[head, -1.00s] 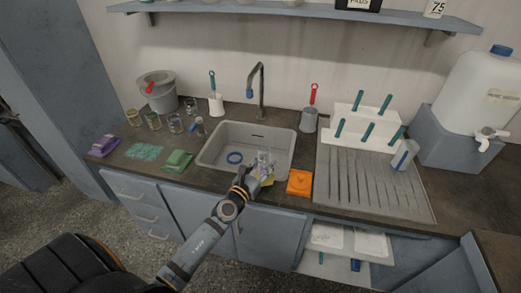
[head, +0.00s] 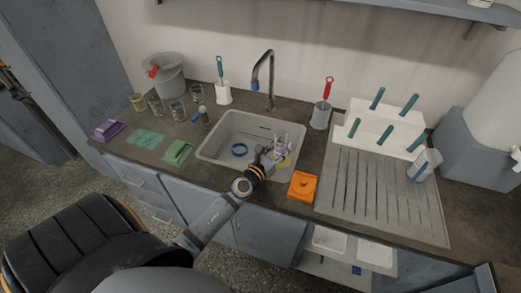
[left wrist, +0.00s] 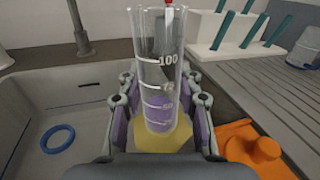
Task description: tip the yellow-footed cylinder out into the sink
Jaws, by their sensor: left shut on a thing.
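The yellow-footed cylinder (left wrist: 158,75) is a clear graduated cylinder with white marks, upright in the left wrist view. Its yellow foot (left wrist: 165,138) shows below the fingers. My left gripper (head: 274,154) is shut on the cylinder, with a finger on each side of it. In the head view the gripper is over the right front part of the grey sink (head: 209,146). The sink also shows in the left wrist view (left wrist: 30,105). My right gripper is not in view.
A blue ring (head: 239,150) lies in the sink. A dark tap (head: 270,85) stands behind it. An orange item (head: 302,186) is right of the sink, before the ribbed drainboard (head: 380,200) and white peg rack (head: 385,122).

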